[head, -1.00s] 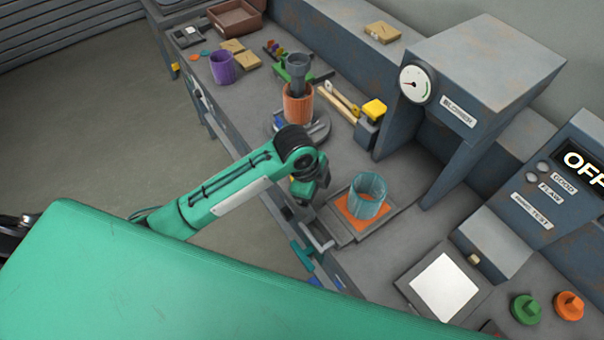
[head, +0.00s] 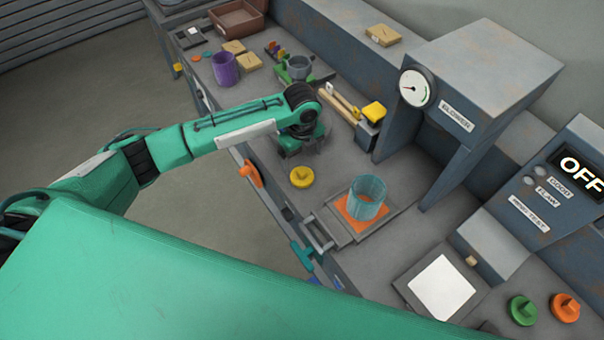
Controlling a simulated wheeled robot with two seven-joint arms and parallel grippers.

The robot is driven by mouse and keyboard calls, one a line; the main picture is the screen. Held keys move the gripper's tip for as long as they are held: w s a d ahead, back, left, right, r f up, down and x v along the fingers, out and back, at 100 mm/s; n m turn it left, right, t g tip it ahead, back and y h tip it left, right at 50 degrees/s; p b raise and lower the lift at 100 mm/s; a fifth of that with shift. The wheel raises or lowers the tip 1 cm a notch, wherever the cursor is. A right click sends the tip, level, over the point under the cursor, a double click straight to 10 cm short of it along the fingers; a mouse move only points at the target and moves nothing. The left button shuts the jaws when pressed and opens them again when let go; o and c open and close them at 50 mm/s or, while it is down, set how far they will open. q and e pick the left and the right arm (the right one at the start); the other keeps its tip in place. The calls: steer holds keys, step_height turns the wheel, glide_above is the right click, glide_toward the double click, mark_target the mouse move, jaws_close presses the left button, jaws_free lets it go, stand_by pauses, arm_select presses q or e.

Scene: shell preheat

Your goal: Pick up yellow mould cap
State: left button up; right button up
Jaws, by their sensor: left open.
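The yellow mould cap (head: 301,177), a round disc with a raised knob, lies on the bench top between the bench's front edge and the teal ribbed shell. My left gripper (head: 303,140) is above the bench, behind and a little above the cap in the head view, apart from it. It is open; its fingers are partly hidden by its own wrist. Green (head: 523,310) and orange (head: 565,307) caps of similar shape sit at the lower right. My right gripper is out of view.
The teal shell (head: 366,198) stands on an orange pad right of the cap. A purple cup (head: 225,69) is at the far left. Bench around the cap is clear.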

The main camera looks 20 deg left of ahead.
mark_target(302, 170)
arm_select(q)
step_height(302, 170, down, 3)
steer(key=shift+f+p, duration=0.55)
steer(key=shift+p, duration=0.1)
steer(key=f+p, duration=0.1)
steer(key=f, duration=0.2)
steer(key=shift+w+f, duration=0.2)
steer(key=shift+f, duration=0.4)
steer(key=shift+c, duration=0.4)
steer(key=c, duration=1)
